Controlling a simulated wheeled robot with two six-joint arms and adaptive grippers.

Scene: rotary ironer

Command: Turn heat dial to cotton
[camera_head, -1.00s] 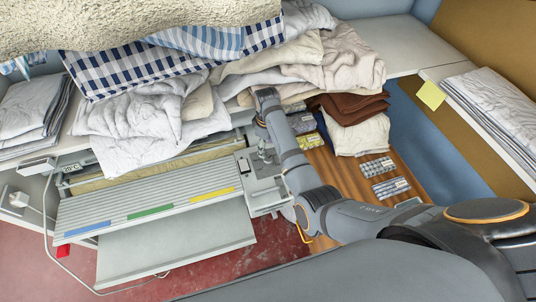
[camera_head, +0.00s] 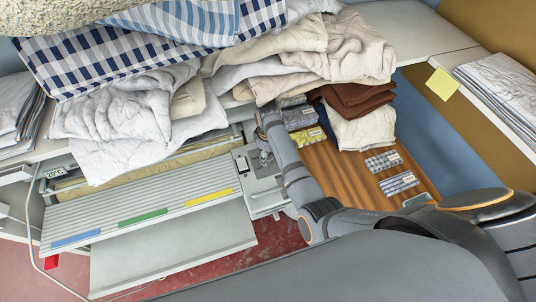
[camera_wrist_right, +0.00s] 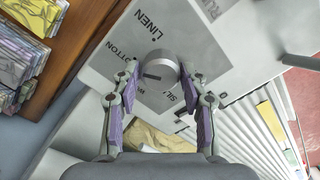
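The heat dial (camera_wrist_right: 160,72) is a round grey knob with a dark pointer mark, on a pale control panel (camera_wrist_right: 105,62). LINEN is readable above it; COTTON, to its left, and SILK, at lower right, are partly covered by my fingers. The mark points roughly left, towards the COTTON side; its exact setting is unclear. My right gripper (camera_wrist_right: 159,68) is open, its fingers on either side of the dial, with small gaps apparent. My left gripper is out of view.
The slatted ironer board (camera_head: 140,205) with blue, green and yellow strips extends left of the panel. Piled linens (camera_head: 150,100) lie behind it. Brown and cream folded cloths (camera_head: 360,115) and small packets (camera_head: 385,162) sit on a wooden surface to the right.

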